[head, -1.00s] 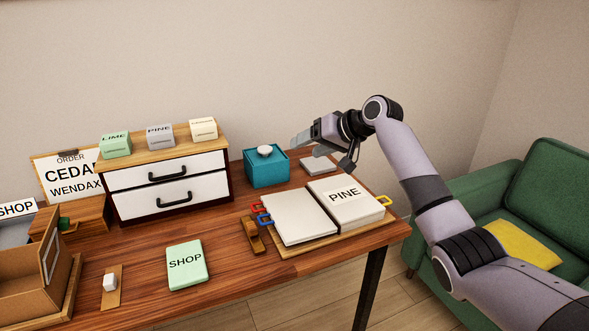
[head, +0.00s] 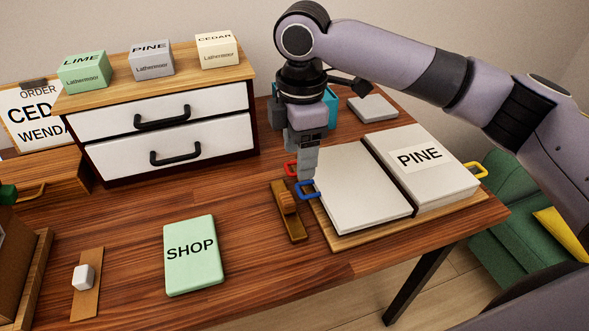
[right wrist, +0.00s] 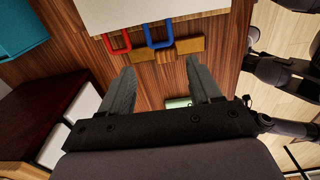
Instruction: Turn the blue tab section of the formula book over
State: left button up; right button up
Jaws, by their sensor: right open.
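The formula book lies open on a wooden board, with a blank left page (head: 355,190) and a thicker right stack (head: 435,185) labelled PINE. A blue tab (head: 306,189) and a red tab (head: 290,168) stick out from the left side, and a yellow tab (head: 478,170) from the right side. My right gripper (head: 306,172) points down over the left edge beside the blue and red tabs. In the right wrist view its two fingers (right wrist: 165,85) are apart with nothing between them. The blue tab (right wrist: 158,36) and red tab (right wrist: 117,43) lie ahead of the fingertips. My left gripper is not in view.
A drawer unit (head: 165,133) stands at the back left, with several labelled boxes on top. A teal box (head: 331,107) is partly hidden behind my arm.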

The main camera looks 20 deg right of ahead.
aim_at(300, 191)
jog(key=shift+s+d+f, duration=0.1)
jog(key=shift+f, duration=0.25)
notch_tip(300, 191, down, 6)
jog(key=shift+s+r+b, duration=0.15)
jog(key=shift+b, duration=0.35)
jog(key=shift+f, duration=0.45)
jog(key=shift+c, duration=0.3)
